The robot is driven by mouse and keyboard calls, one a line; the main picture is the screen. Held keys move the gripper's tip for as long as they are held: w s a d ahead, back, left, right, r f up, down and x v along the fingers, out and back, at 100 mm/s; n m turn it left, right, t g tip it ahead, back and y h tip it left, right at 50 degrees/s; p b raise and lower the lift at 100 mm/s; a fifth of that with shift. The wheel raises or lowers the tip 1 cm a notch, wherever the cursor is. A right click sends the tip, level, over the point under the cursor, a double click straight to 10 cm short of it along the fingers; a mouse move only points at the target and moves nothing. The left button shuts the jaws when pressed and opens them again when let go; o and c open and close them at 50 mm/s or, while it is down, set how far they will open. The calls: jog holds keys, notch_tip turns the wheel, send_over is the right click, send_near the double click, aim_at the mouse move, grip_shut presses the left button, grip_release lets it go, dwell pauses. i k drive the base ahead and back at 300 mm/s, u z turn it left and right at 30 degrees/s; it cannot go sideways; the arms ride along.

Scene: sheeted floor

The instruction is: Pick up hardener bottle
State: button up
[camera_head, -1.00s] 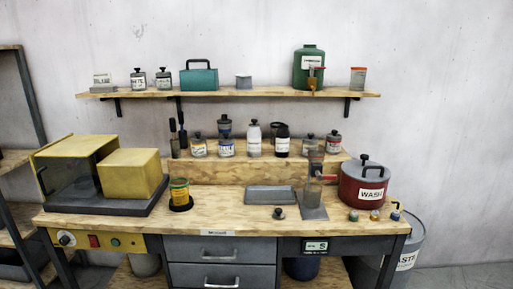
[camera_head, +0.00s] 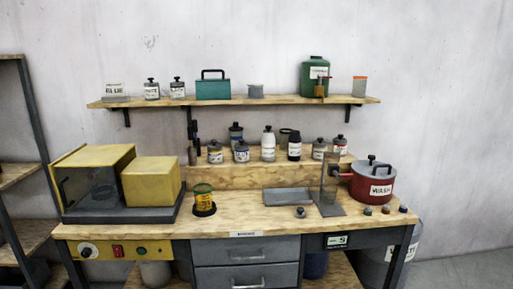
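Several bottles and jars stand on the raised ledge at the back of the workbench. Among them are a tall white bottle (camera_head: 268,147) with a dark cap and a shorter black bottle (camera_head: 294,149) with a white label. Their labels are too small to read, so I cannot tell which one is the hardener bottle. All of them appear upright. My gripper is not in view.
The workbench top (camera_head: 240,222) bears a yellow box (camera_head: 151,181), a yellow can (camera_head: 203,200), a grey tray (camera_head: 287,196), an upright stand (camera_head: 329,190) and a red WASH pot (camera_head: 372,185). A wall shelf (camera_head: 240,101) with containers hangs above. Floor shows at the right.

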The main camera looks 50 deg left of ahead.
aim_at(294, 139)
jog(key=u, duration=1.7)
